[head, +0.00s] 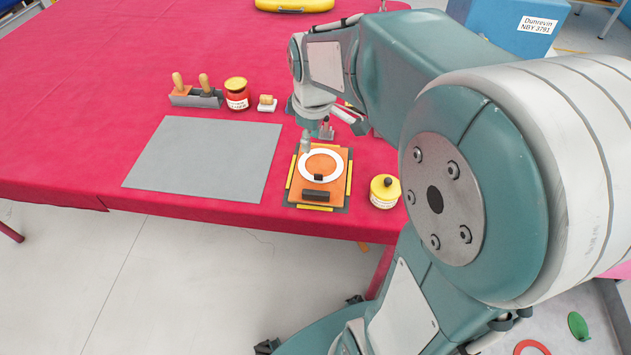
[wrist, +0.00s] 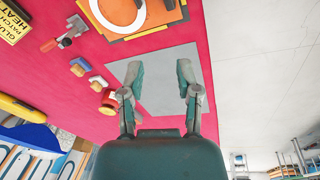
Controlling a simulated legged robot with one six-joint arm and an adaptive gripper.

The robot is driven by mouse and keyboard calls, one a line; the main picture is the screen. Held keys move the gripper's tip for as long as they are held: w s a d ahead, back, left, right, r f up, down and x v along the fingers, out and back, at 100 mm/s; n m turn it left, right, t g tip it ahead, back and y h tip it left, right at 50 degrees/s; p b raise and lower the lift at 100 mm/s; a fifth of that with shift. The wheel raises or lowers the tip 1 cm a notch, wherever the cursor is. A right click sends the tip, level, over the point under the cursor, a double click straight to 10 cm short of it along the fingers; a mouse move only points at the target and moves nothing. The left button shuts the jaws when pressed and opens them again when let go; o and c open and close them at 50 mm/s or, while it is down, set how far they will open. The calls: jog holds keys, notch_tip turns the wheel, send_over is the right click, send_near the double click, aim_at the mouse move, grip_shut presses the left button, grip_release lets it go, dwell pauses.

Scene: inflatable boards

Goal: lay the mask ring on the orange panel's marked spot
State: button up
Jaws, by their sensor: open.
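The white mask ring (head: 336,155) lies flat on the orange panel (head: 299,185), around the middle of its upper part. A small black piece (head: 319,177) sits at the ring's near edge. In the wrist view the ring (wrist: 95,10) and the orange panel (wrist: 160,13) are cut off by the top edge. I cannot make out the marked spot. My gripper (head: 306,143) is near the ring's far left edge. In the wrist view my gripper (wrist: 160,82) is open, with nothing between its fingers.
A grey sheet (head: 200,160) lies left of the panel. Behind it are a block with wooden knobs (head: 195,98), a red jar (head: 237,97) and a small wooden-topped tool (head: 267,104). A yellow-lidded jar (head: 384,190) stands right of the panel. The red table's left part is clear.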

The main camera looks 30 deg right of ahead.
jog(key=s+a+r+m+t, duration=0.2)
jog(key=s+a+m, duration=0.1)
jog(key=s, duration=0.4)
jog(key=s+a+r+m+t, duration=0.1)
jog(key=s+a+r+m, duration=0.2)
jog(key=s, duration=0.5)
jog(key=shift+s+a+m+t, duration=0.2)
jog(key=shift+a+m+t, duration=0.2)
jog(key=shift+m, duration=0.4)
jog(key=shift+d, duration=0.1)
